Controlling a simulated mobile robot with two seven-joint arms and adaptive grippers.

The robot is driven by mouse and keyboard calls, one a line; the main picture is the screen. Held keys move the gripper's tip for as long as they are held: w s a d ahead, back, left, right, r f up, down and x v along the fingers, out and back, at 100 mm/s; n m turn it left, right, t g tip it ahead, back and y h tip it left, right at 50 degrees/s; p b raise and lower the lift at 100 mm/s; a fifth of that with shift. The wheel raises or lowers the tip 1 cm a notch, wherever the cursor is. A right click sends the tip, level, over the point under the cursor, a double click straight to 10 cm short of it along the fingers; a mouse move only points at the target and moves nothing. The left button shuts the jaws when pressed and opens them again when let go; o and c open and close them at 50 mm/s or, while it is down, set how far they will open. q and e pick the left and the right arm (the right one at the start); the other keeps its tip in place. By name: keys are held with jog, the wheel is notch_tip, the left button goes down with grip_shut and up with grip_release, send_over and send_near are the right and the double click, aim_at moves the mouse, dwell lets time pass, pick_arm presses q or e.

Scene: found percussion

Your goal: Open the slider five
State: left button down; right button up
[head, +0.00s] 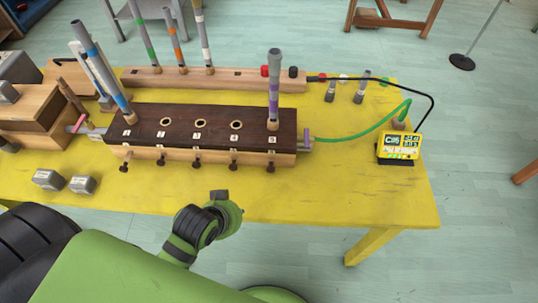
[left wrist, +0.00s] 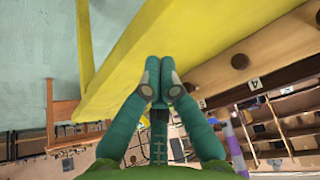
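A long wooden box with a dark top (head: 185,125) stands on the yellow table, with labels 1 to 5 along its front. Dark slider knobs stick out below the labels. The slider five knob (head: 271,170) is at the right end, under a purple-grey pipe (head: 273,90). My left gripper (head: 222,197) is in front of the box, apart from it, nearer to slider four in the head view. In the left wrist view its fingers (left wrist: 160,82) are together and empty. The slider four knob (left wrist: 240,61) shows there, beside label 4. My right gripper is not in view.
The yellow table (head: 350,200) has clear room in front of the box. Grey metal blocks (head: 65,181) sit at the left. A yellow tuner (head: 400,147) stands at the right with green and black cables. Tall pipes rise behind the box.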

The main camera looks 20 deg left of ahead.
pick_arm(q)
jog(key=w+d+r+t, duration=0.2)
jog(key=w+r+t, duration=0.35)
jog(key=w, duration=0.25)
send_near(276, 156)
jog(key=shift+h, duration=0.4)
jog(key=x, duration=0.4)
jog(key=p+x, duration=0.1)
jog(key=x, duration=0.1)
jog(key=shift+w+a+f, duration=0.1)
jog(key=shift+a+f, duration=0.1)
jog(key=shift+a, duration=0.1)
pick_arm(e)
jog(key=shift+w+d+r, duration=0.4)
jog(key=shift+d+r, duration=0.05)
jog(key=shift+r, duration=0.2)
